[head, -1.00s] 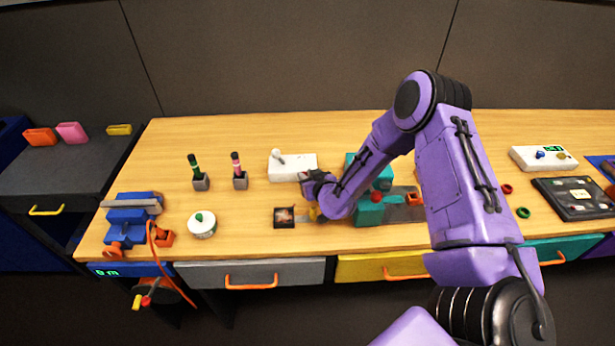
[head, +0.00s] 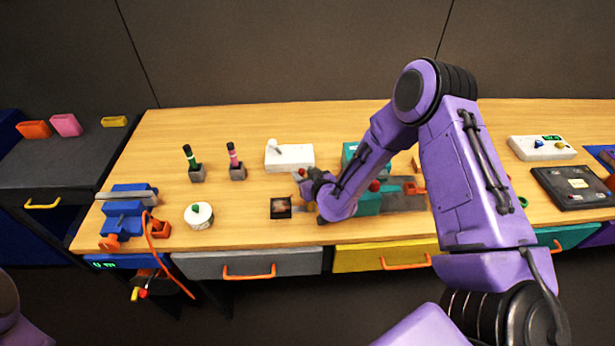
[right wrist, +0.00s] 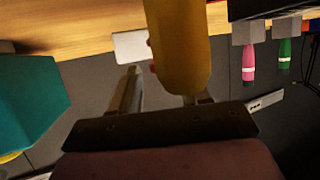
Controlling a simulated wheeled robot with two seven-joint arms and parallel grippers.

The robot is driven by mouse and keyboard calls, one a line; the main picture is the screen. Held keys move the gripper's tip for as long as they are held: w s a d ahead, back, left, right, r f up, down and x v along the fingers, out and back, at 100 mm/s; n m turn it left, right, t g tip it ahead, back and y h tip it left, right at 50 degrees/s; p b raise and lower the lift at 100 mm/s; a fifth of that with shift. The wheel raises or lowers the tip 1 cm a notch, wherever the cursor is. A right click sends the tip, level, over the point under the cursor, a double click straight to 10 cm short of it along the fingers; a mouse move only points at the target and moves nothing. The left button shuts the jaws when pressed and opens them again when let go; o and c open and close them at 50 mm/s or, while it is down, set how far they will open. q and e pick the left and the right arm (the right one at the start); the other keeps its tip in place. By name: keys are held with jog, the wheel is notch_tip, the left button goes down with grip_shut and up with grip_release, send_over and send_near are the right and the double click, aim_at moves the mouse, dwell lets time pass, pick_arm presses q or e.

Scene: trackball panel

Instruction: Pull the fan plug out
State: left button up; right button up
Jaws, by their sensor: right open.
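My right gripper (head: 303,177) is over the middle of the wooden table, pointing left, just in front of a white box with a knob (head: 290,157). In the right wrist view its jaws (right wrist: 165,88) are apart, with a rounded yellow thing (right wrist: 178,45) in front of and partly between the fingers. I cannot tell whether they touch. I cannot pick out the fan plug for sure. An orange cable (head: 152,240) hangs from the blue device (head: 126,210) at the left, with small red and yellow parts low down. My left gripper is out of view.
A small dark square panel (head: 281,208) and a white round pot (head: 199,215) lie left of my right gripper. Green (head: 190,158) and pink (head: 234,156) markers stand in grey holders behind.

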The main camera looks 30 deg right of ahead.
jog(key=b+v, duration=0.1)
jog(key=v, duration=0.9)
jog(key=shift+s+b, duration=0.2)
jog(key=shift+b, duration=0.2)
